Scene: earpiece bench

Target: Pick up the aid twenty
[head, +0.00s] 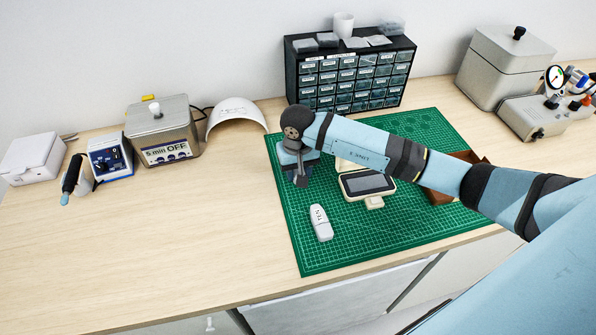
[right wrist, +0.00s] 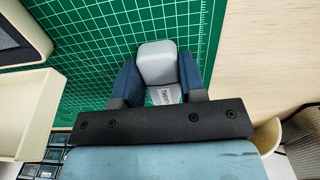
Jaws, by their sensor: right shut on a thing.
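My right gripper (head: 300,180) is over the left part of the green mat, pointing down. In the right wrist view, its two blue fingers (right wrist: 158,75) are shut on a pale grey, rounded aid (right wrist: 157,62). Part of a white label with dark letters shows on it, which looks like the start of "twenty". In the head view the gripper and arm hide this aid. I cannot tell whether it touches the mat. My left gripper is not in view.
The green cutting mat (head: 290,240) has free room at the front. A cream device with a dark screen (head: 368,184) stands right of the gripper, and a brown tray (head: 440,195) lies partly behind my arm. A black drawer cabinet (head: 350,78) stands behind. The bench's left front is clear.

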